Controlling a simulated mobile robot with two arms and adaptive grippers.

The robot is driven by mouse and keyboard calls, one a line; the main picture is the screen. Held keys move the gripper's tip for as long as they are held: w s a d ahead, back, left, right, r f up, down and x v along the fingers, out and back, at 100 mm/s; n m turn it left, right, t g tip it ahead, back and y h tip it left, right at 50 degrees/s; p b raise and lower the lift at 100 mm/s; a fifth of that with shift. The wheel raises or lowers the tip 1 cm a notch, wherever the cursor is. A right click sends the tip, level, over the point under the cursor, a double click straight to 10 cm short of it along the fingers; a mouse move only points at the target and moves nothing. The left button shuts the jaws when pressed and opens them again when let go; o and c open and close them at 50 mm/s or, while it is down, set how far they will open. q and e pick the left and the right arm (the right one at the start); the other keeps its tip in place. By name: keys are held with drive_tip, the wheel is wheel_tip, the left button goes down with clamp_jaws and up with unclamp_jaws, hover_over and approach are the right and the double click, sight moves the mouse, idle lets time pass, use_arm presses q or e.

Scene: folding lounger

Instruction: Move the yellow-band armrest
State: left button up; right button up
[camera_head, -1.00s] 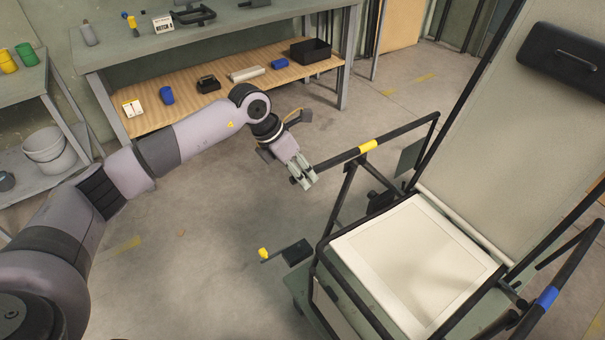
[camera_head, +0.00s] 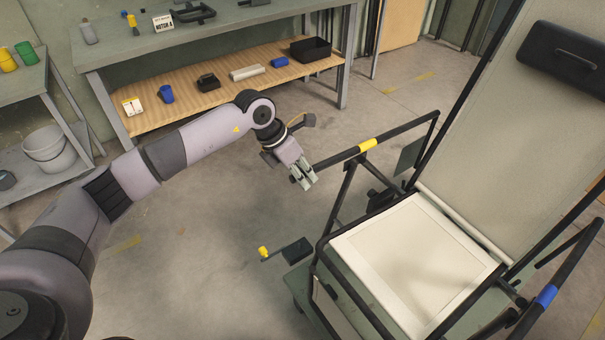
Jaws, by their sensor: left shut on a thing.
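The yellow-band armrest (camera_head: 340,158) is a black tube with a yellow band near its middle, on the left side of the folding lounger (camera_head: 412,265). Its near left end reaches my left gripper (camera_head: 303,183). The gripper is shut on that end, and its fingers hide part of the tube. The lounger has a pale seat, a tall pale backrest and a black headrest pad. The other armrest (camera_head: 560,275), with a blue band, is at the right edge. My right gripper is not in view.
A small pedal-like part with a yellow knob (camera_head: 263,251) sticks out low at the lounger's left. A workbench (camera_head: 120,52) with a wooden lower shelf stands behind my left arm. A shelf rack (camera_head: 30,160) with a bucket is at the left. The floor between is clear.

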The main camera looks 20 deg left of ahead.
use_arm(q)
clamp_jaws()
wheel_tip(320, 180, up, 14)
drive_tip(key=w+d+g+y+p, duration=0.1)
drive_tip(key=w+g+p, duration=0.1)
drive_tip(key=p, duration=0.6)
drive_tip(key=shift+d+y, duration=0.25)
drive_tip(key=shift+y, duration=0.15)
drive_tip(key=shift+f, duration=0.1)
drive_tip(key=o, duration=0.8)
unclamp_jaws()
drive_tip(key=shift+f, duration=0.1)
drive_tip(key=shift+o, duration=0.2)
drive_tip(key=v, duration=1.2)
